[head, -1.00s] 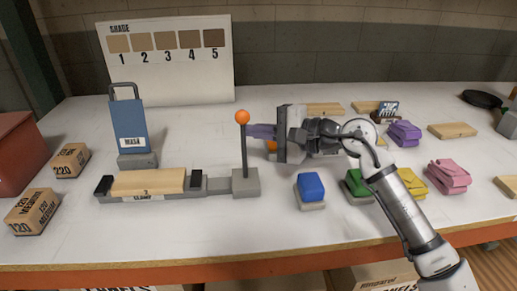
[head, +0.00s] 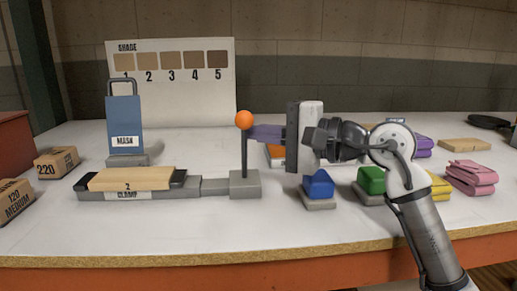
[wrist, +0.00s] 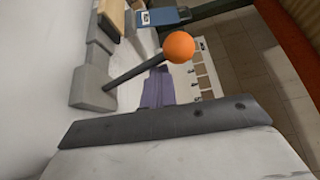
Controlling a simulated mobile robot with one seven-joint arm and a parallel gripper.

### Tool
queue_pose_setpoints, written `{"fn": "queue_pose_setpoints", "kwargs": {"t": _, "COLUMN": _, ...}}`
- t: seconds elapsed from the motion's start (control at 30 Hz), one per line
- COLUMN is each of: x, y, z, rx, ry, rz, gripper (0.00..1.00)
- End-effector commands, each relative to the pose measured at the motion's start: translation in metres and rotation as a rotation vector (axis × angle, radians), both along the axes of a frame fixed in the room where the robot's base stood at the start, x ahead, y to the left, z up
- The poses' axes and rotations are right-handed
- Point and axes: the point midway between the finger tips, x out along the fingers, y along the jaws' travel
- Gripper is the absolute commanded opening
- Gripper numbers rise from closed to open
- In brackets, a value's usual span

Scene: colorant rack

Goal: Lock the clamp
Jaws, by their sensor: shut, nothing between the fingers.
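The clamp (head: 128,196) lies on the table at the left, a grey bar labelled "2 CLAMP" with a wooden board (head: 130,179) between its dark jaws. At its right end a grey block (head: 244,184) carries an upright dark lever (head: 244,150) topped by an orange ball (head: 244,119). My gripper (head: 252,133) is shut, its purple fingers pointing left with their tips close to the lever just below the ball. The wrist view also shows the lever (wrist: 135,72), the ball (wrist: 179,47) and the purple fingers (wrist: 157,88). Whether the fingertips touch the lever I cannot tell.
A blue mask stand (head: 126,122) is behind the clamp. A blue block (head: 318,184), a green block (head: 371,180) and pink cloths (head: 471,177) lie to the right. Boxes (head: 57,162) are at the left. The table front is clear.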

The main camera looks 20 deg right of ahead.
Motion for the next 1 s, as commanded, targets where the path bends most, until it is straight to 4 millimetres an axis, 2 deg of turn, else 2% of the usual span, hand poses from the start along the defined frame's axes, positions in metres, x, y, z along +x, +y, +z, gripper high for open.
{"fn": "queue_pose_setpoints", "kwargs": {"t": 0.03, "x": -0.004, "y": 0.002, "z": -0.006, "rx": -0.002, "ry": -0.001, "rz": 0.003, "gripper": 0.00}}
{"fn": "queue_pose_setpoints", "kwargs": {"t": 0.4, "x": -0.018, "y": 0.006, "z": -0.009, "rx": -0.001, "ry": 0.001, "rz": 0.001, "gripper": 0.00}}
{"fn": "queue_pose_setpoints", "kwargs": {"t": 1.0, "x": -0.023, "y": 0.008, "z": -0.010, "rx": -0.005, "ry": 0.004, "rz": 0.008, "gripper": 0.00}}
